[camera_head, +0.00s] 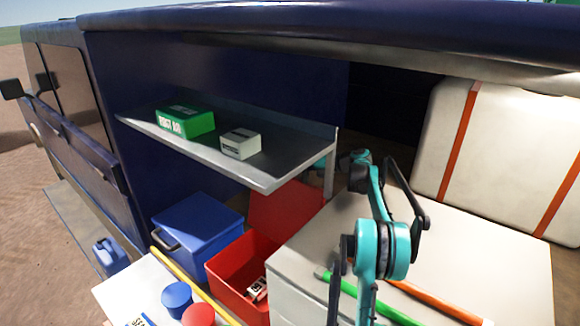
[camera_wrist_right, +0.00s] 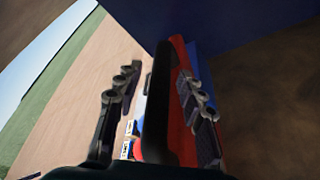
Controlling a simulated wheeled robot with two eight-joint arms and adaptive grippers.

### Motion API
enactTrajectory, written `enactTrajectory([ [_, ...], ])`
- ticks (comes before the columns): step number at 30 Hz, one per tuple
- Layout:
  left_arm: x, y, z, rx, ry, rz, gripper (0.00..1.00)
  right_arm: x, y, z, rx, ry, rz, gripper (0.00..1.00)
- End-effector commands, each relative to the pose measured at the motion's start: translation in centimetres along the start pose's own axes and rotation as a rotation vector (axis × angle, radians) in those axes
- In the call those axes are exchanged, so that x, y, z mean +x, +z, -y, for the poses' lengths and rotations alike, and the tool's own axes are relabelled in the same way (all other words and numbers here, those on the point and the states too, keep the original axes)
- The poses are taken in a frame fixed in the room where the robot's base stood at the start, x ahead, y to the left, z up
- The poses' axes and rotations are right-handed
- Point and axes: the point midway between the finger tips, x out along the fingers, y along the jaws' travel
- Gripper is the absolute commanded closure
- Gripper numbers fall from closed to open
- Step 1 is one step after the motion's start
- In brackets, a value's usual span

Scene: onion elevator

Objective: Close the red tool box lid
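The red tool box (camera_head: 226,272) stands open in the head view, below the shelf. Its red lid (camera_head: 285,212) is raised and leans back, with its right part near my right arm. A small dark and white item lies inside the box. In the right wrist view my right gripper (camera_wrist_right: 157,76) has its two fingers apart. A red surface, which looks like the lid (camera_wrist_right: 180,125), runs beside the right finger. A dark bar stands between the fingers; I cannot tell what it is. In the head view my right gripper is mostly hidden behind the shelf end. My left gripper is not in view.
A metal shelf (camera_head: 245,168) holding a green box (camera_head: 185,121) and a grey box (camera_head: 240,144) overhangs the tool box. A closed blue box (camera_head: 197,232) stands left of it. A white cabinet (camera_head: 470,250) with green and orange sticks is on the right. Blue and red round items lie in front.

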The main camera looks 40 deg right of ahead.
Motion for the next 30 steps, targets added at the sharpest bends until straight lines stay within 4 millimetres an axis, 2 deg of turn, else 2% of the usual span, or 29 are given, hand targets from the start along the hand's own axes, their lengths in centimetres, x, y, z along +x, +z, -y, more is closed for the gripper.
enactTrajectory([
  [1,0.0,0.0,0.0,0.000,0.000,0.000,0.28,0.0,0.0,0.0,0.000,0.000,0.000,0.61],
  [5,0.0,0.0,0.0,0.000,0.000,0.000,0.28,0.0,0.0,0.0,0.000,0.000,0.000,0.95],
  [6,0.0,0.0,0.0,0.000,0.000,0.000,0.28,0.0,0.0,0.0,0.000,0.000,0.000,1.00],
  [12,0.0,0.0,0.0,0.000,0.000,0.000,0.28,0.0,-0.1,-0.2,-0.005,-0.002,-0.001,1.00],
  [22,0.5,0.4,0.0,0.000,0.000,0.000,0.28,0.9,-2.2,-2.7,-0.106,-0.044,-0.002,1.00],
  [30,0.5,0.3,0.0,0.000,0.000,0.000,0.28,0.9,-2.3,-2.9,-0.115,-0.048,-0.001,1.00],
])
